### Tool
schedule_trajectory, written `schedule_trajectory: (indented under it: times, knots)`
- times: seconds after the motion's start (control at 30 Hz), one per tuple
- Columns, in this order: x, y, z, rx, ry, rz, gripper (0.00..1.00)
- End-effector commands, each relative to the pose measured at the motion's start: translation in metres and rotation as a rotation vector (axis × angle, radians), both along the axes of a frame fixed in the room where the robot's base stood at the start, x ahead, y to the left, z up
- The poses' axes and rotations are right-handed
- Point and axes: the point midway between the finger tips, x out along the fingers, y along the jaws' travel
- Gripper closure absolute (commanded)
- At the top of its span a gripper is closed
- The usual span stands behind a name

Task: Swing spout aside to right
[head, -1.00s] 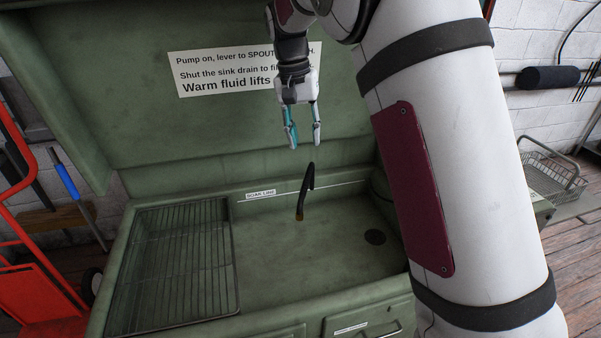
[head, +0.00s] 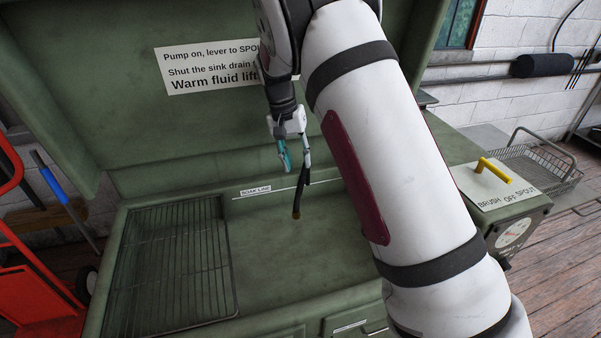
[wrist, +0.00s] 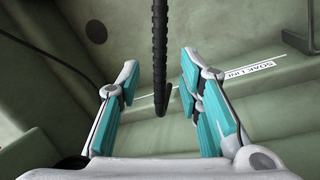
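The spout (head: 299,198) is a thin black ribbed gooseneck with a brownish tip, rising at the back of the green sink and hanging over the basin. My gripper (head: 295,167) is at the spout's upper part, pointing down, with teal-padded fingers apart. In the wrist view the spout (wrist: 159,50) runs between the two open fingers, with a visible gap on each side. The fingers are not closed on it. In the head view my gripper partly hides the spout's top.
A wire rack (head: 175,265) covers the sink's left part. A box with a yellow lever (head: 494,170) marked BRUSH, OFF, SPOUT stands at right, with a wire basket (head: 540,165) behind it. The round drain (wrist: 95,28) shows in the wrist view. My arm hides the basin's right side.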

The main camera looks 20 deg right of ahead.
Motion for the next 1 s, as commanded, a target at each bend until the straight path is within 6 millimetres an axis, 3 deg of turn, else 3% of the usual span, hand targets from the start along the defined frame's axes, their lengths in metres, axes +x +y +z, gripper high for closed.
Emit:
schedule_trajectory:
  times: [0.1,0.3,0.7,0.87,1.0]
  knots:
    - [-0.003,-0.004,-0.021,0.000,0.003,-0.002,0.67]
    - [-0.004,-0.007,-0.043,0.001,0.001,0.001,0.67]
    - [-0.004,-0.009,-0.050,0.001,0.000,0.001,0.67]
    - [-0.004,-0.009,-0.050,0.001,0.000,0.001,1.00]
    - [-0.004,-0.009,-0.050,0.001,0.000,0.001,1.00]
